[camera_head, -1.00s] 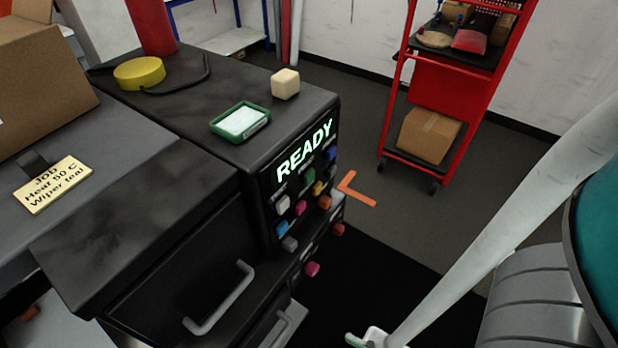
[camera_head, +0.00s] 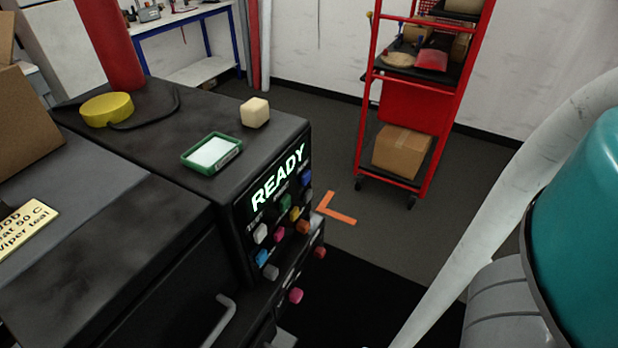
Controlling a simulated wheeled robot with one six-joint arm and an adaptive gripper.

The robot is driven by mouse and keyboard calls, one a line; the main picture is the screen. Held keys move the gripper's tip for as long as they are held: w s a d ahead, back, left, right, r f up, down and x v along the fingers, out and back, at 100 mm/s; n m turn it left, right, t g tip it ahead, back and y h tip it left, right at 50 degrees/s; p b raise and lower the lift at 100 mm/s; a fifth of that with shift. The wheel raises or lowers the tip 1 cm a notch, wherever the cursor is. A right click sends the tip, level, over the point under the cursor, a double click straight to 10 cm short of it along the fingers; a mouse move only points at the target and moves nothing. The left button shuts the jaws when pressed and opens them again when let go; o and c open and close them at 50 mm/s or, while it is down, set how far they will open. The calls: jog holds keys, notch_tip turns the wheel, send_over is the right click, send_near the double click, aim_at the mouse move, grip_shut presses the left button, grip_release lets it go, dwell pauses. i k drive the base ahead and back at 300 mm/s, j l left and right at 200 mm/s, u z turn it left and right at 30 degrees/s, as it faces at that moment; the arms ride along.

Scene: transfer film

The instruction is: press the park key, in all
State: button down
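The black machine's front panel (camera_head: 250,238) has a lit display (camera_head: 278,178) that reads READY. Below it are several coloured keys: white (camera_head: 261,233), pink (camera_head: 278,235), green (camera_head: 285,202), yellow (camera_head: 294,213), orange (camera_head: 303,227), blue (camera_head: 305,178), light blue (camera_head: 262,257) and grey (camera_head: 271,272). Lower down are a pink knob (camera_head: 295,295) and a red one (camera_head: 320,252). The small labels by the keys are too small to read with certainty, so I cannot tell which is the park key. My gripper is out of view; only my arm shows at the right.
On the machine top lie a green-rimmed tray (camera_head: 212,153), a cream block (camera_head: 255,112) and a yellow disc (camera_head: 107,109). A job card (camera_head: 22,228) is cut off at left. A red cart (camera_head: 412,110) stands behind. An orange floor mark (camera_head: 335,213) lies on open floor.

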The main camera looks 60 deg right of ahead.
aim_at(305, 178)
jog(key=j+z, duration=0.15)
jog(key=z, duration=0.3)
jog(key=k+j+z, duration=0.1)
jog(key=z, duration=0.35)
jog(key=j+z, duration=0.15)
jog(key=z, duration=0.3)
jog(key=k+j+z, duration=0.1)
jog(key=z, duration=0.35)
jog(key=k+z, duration=0.15)
jog(key=z, duration=0.3)
